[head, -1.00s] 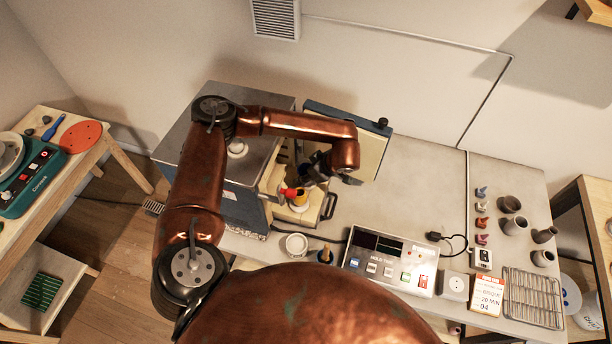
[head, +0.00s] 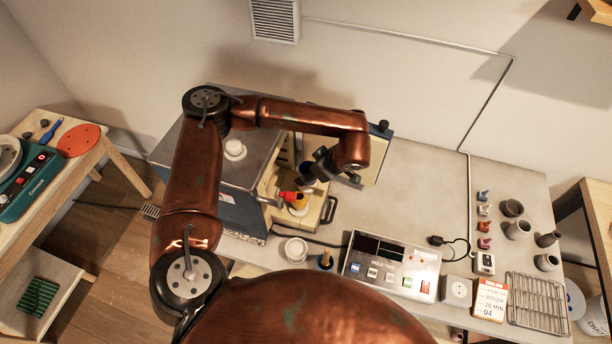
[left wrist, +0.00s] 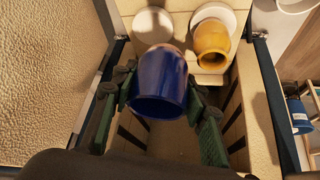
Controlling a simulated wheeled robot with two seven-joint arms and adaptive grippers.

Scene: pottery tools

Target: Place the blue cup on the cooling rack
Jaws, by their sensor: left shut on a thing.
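My left gripper (left wrist: 160,110) is shut on the blue cup (left wrist: 160,82), its green fingers on either side of it. In the head view the left gripper (head: 322,166) and the dark blue cup (head: 306,173) are over the open kiln (head: 270,190), partly hidden by my arm. The left wrist view shows the cup tilted, in front of a bare white disc (left wrist: 152,24). The wire cooling rack (head: 537,302) lies empty at the right end of the bench. My right gripper is not in view.
A yellow vase (left wrist: 212,42) stands in the kiln beside the cup. The open kiln door (head: 375,150) is close to my left wrist. A control box (head: 390,267), sign card (head: 490,298) and several brown pots (head: 517,229) lie along the bench towards the rack. The back middle bench is clear.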

